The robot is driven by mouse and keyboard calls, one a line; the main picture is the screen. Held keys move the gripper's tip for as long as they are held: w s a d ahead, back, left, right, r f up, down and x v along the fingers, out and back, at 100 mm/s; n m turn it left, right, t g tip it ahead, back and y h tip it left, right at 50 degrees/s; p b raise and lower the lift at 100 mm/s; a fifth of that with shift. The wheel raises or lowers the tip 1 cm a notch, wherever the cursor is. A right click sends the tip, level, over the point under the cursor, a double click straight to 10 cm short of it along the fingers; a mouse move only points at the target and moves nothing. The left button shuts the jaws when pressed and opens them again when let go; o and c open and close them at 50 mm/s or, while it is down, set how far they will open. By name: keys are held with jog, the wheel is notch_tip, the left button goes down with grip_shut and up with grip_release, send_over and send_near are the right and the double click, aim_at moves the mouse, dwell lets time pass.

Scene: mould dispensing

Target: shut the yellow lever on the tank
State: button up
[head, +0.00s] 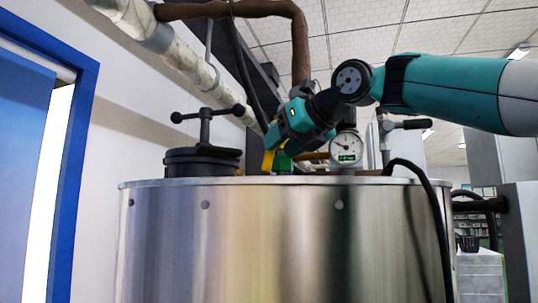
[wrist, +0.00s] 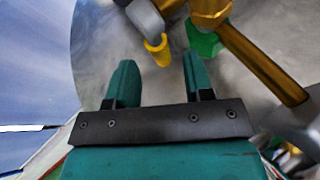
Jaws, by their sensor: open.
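The steel tank (head: 280,240) fills the lower middle of the head view. The yellow lever (head: 268,160) shows small above the tank top, just below my gripper (head: 274,141). In the wrist view, the yellow lever (wrist: 158,50) is a short yellow tip on a grey part. It appears between the two fingertips of my gripper (wrist: 158,70), slightly beyond them. The fingers are apart with nothing held between them. I cannot tell whether either finger touches the lever.
A green part (wrist: 204,42) and a brass pipe (wrist: 265,65) lie close to the right finger. A dial gauge (head: 346,147) stands right of the gripper. A black clamp lid (head: 203,160) is at left on the tank. Overhead pipes (head: 180,55) run behind.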

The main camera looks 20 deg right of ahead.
jog(key=shift+p+x, duration=0.5)
jog(key=shift+x, duration=1.8)
jog(key=shift+c, duration=0.4)
grip_shut()
